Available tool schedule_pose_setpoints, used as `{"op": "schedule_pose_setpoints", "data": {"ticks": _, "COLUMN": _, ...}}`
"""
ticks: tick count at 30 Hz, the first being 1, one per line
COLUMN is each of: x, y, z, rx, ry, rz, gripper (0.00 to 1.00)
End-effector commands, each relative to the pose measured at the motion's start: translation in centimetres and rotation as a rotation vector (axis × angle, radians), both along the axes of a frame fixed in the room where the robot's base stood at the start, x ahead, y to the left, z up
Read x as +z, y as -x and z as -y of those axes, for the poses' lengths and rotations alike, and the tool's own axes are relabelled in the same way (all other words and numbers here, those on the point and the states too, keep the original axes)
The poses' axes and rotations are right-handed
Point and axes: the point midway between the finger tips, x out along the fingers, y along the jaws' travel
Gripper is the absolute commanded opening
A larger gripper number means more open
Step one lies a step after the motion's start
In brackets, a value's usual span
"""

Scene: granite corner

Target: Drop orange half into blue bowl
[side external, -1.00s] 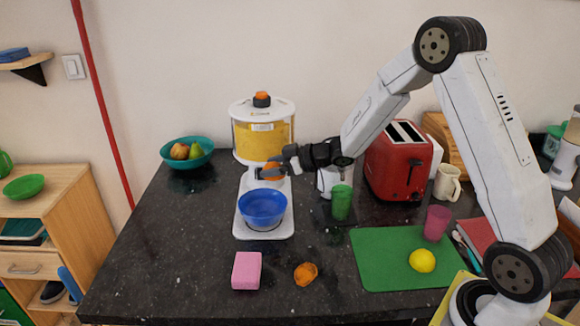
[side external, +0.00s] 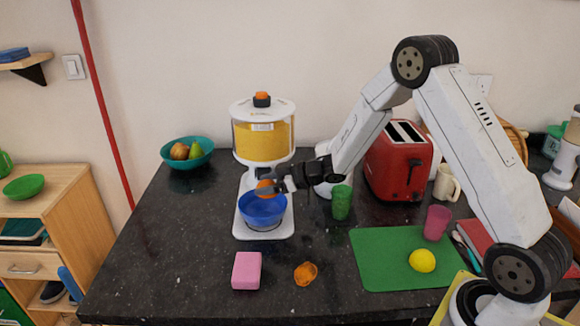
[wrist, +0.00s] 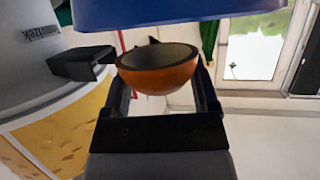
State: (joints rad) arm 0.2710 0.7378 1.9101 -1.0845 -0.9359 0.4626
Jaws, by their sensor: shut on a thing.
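The blue bowl (side external: 262,211) stands on the juicer's white base. My gripper (side external: 264,189) is shut on an orange half (side external: 266,187), which appears just above the bowl's back rim in the side view. In the wrist view the orange half (wrist: 157,75) sits between my two fingers (wrist: 160,92), its dark cut face turned toward the top of the picture. The blue bowl (wrist: 170,10) fills the top edge there. The bowl's inside is mostly hidden.
The white and yellow juicer (side external: 262,140) stands right behind the bowl, with a dark part (wrist: 80,62) close to my fingers. A green cup (side external: 342,202) and red toaster (side external: 398,165) stand to the right.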

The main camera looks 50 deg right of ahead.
Motion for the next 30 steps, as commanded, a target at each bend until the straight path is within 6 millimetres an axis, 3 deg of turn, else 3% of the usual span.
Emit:
{"op": "schedule_pose_setpoints", "data": {"ticks": 10, "x": -2.6, "y": 0.0, "z": 0.0, "rx": -0.001, "ry": 0.000, "rz": 0.001, "gripper": 0.00}}
{"op": "schedule_pose_setpoints", "data": {"ticks": 22, "x": -3.0, "y": 0.0, "z": 0.0, "rx": -0.001, "ry": 0.001, "rz": 0.002, "gripper": 0.00}}
{"op": "schedule_pose_setpoints", "data": {"ticks": 23, "x": -3.0, "y": 0.0, "z": 0.0, "rx": -0.001, "ry": 0.001, "rz": 0.002, "gripper": 0.82}}
{"op": "schedule_pose_setpoints", "data": {"ticks": 24, "x": -3.0, "y": 0.0, "z": 0.0, "rx": -0.001, "ry": 0.001, "rz": 0.002, "gripper": 0.95}}
{"op": "schedule_pose_setpoints", "data": {"ticks": 25, "x": -3.0, "y": 0.0, "z": 0.0, "rx": -0.001, "ry": 0.001, "rz": 0.002, "gripper": 1.00}}
{"op": "schedule_pose_setpoints", "data": {"ticks": 30, "x": -3.0, "y": 0.0, "z": 0.0, "rx": 0.000, "ry": 0.001, "rz": 0.001, "gripper": 1.00}}
